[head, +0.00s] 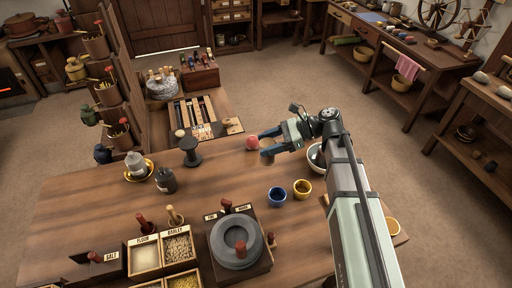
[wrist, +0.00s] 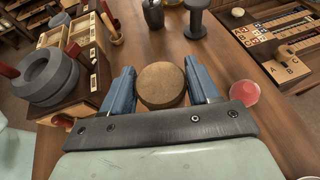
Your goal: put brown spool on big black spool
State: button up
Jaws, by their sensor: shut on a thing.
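The brown spool (wrist: 162,85) shows in the wrist view as a round brown top between the two blue fingers of my gripper (wrist: 163,82). My gripper is shut on it. In the head view my gripper (head: 270,148) is over the right part of the table, and the brown spool cannot be made out there. The big black spool (head: 189,150) stands upright on the table, left of my gripper, with nothing on its top. It also shows at the top of the wrist view (wrist: 196,18), ahead of the fingers and apart from them.
Mid-table is clear.

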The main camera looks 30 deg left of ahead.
jog(key=shift+s+a+r, duration=0.1)
jog(key=shift+r, duration=0.15)
jog(key=s+a+r+n+g+h, duration=0.1)
jog(key=s+a+r, duration=0.25)
jog(key=a, duration=0.45)
jog(key=s+a+r+n, duration=0.1)
jog(key=s+a+r, duration=0.2)
jog(key=s+a, duration=0.3)
jog(key=s+a+r+n+g+h, duration=0.1)
jog(key=s+a+r, duration=0.2)
jog(key=a, duration=0.6)
jog(key=w+a+r+m+t+y, duration=0.1)
jog(key=w+a+m+t+y, duration=0.2)
jog(key=w+a+m+t, duration=0.3)
jog(key=shift+g, duration=0.5)
jog(key=shift+w+d+f, duration=0.15)
jog(key=shift+f, duration=1.45)
jog(key=shift+w+d+f, duration=0.15)
jog(key=shift+w+f, duration=0.05)
jog(key=shift+f, duration=1.45)
jog(key=shift+w+d+f, duration=0.15)
jog(key=shift+f, duration=1.45)
jog(key=shift+f, duration=0.1)
jog(key=o, duration=1.1)
jog(key=shift+c, duration=0.2)
